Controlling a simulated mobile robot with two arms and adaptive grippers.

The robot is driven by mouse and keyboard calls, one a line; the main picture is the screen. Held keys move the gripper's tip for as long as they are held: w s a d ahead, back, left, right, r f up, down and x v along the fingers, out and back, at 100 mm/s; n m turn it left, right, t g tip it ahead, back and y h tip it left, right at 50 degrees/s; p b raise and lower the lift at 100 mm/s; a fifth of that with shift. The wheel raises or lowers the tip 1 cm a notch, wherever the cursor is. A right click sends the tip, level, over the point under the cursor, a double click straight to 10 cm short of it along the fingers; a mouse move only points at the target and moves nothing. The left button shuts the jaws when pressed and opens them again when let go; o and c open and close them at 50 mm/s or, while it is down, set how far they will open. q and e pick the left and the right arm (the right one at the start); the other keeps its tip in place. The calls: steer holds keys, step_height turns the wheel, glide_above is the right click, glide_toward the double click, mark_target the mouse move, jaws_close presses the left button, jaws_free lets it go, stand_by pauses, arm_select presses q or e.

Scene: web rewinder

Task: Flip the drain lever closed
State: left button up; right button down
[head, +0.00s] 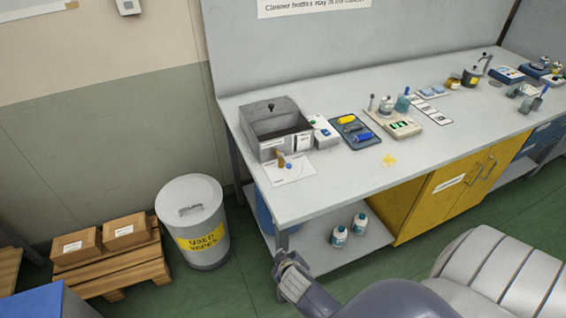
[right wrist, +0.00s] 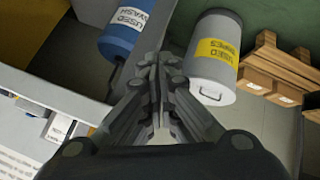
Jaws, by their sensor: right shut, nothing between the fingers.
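A grey open-topped wash box (head: 262,122) stands at the left end of the bench in the head view. A small orange-brown upright piece (head: 281,158), perhaps the drain lever, shows at its front, with a small blue piece (head: 289,166) beside it. They are too small for me to tell the lever's position. My right gripper (head: 284,262) is below the bench's front edge, apart from the box. In the right wrist view its fingers (right wrist: 160,118) are together and empty. My left gripper is not in view.
A blue "used wash" drum (right wrist: 122,42) stands under the bench (head: 330,185). A grey used-wipes bin (head: 190,215) and a pallet with boxes (head: 125,265) stand left of it. Two bottles (head: 339,235) are on the lower shelf. A blue tray (head: 355,132) lies right of the box.

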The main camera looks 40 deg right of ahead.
steer(key=w+d+r, duration=0.1)
steer(key=r, duration=0.2)
steer(key=w+d+r+t+h, duration=0.1)
steer(key=w+r, duration=0.1)
steer(key=r, duration=0.2)
steer(key=w+d+r+m+t, duration=0.1)
steer(key=r, duration=0.2)
steer(key=shift+w+d+r+h, duration=0.25)
steer(key=shift+d+r+h, duration=0.1)
steer(key=shift+h, duration=0.05)
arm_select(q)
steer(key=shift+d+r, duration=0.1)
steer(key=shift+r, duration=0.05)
arm_select(e)
steer(key=w+d+r+t+h, duration=0.2)
steer(key=w+d+r+t, duration=0.1)
steer(key=w+r, duration=0.5)
step_height(320, 180, up, 3)
steer(key=shift+f+t+h, duration=0.1)
steer(key=shift+t+h, duration=0.3)
steer(key=shift+t, duration=0.1)
